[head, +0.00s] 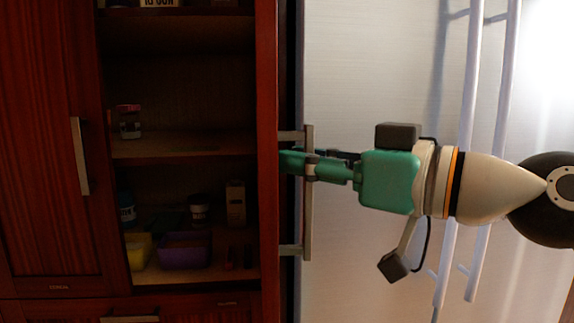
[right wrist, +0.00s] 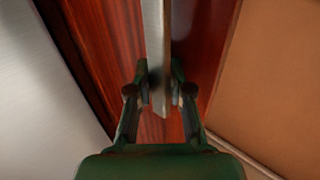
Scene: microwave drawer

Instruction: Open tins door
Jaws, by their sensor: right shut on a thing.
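The reddish-brown wooden tins door (head: 267,110) stands swung open and shows nearly edge-on in the head view. Its grey bar handle (head: 308,220) is on the door's right-hand face. My green right gripper (head: 300,163) reaches in from the right and is shut on the handle. In the right wrist view, the fingers (right wrist: 160,80) lie on either side of the handle bar (right wrist: 154,40), close against the wooden door (right wrist: 205,35). The fingertips are partly hidden behind the handle in the head view. My left gripper is not in view.
The open cabinet's shelves (head: 190,146) hold a jar (head: 130,121), a purple bin (head: 184,251), a yellow bin (head: 138,248) and small containers. A closed door (head: 40,150) is at left. A metallic panel with long vertical rails (head: 470,110) stands behind my right arm.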

